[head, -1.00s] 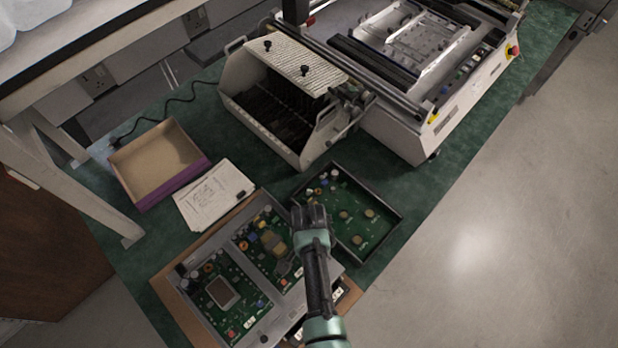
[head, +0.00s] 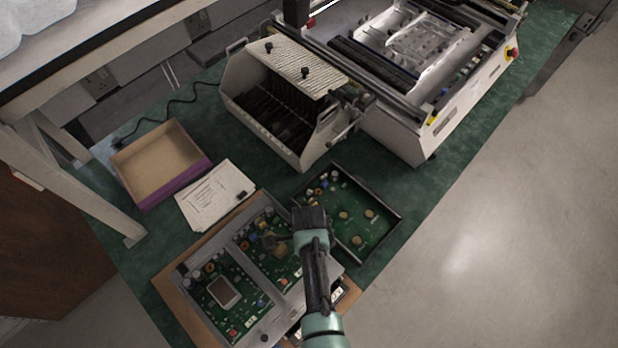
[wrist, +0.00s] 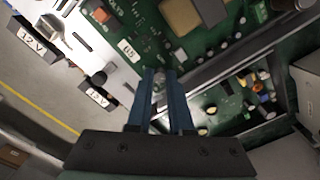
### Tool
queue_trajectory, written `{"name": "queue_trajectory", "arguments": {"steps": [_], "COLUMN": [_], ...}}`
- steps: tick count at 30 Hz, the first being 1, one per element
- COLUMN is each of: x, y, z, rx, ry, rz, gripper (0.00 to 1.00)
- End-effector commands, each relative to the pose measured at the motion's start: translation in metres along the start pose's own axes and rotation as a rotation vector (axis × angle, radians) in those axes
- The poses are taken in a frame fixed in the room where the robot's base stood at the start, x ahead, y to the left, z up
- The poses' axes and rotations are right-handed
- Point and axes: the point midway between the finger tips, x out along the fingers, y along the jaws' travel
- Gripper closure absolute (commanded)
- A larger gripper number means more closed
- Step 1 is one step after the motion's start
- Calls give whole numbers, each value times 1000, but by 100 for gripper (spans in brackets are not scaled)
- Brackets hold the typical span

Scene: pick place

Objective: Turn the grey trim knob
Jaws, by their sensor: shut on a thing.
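The grey trim knob (wrist: 158,82) shows as a small pale grey piece between the two blue fingertips of my gripper (wrist: 160,76) in the wrist view. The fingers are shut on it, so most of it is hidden. It sits beside a green circuit board (wrist: 200,45) by the edge of the grey fixture. In the head view my gripper (head: 308,214) is over the right part of the grey fixture (head: 262,281), and its own hand hides the knob there.
A black-framed board (head: 352,212) lies right of the gripper. Papers (head: 214,195), an open box (head: 160,160) and a white rack (head: 285,110) stand farther back.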

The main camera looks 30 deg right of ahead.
Motion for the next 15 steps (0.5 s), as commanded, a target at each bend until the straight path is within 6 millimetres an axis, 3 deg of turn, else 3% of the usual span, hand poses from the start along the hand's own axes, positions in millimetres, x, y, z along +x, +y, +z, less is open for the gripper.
{"name": "queue_trajectory", "arguments": {"steps": [15], "x": [-1], "y": [-1], "z": [0], "rx": [44], "ry": [0], "rz": [-2], "gripper": [100]}}
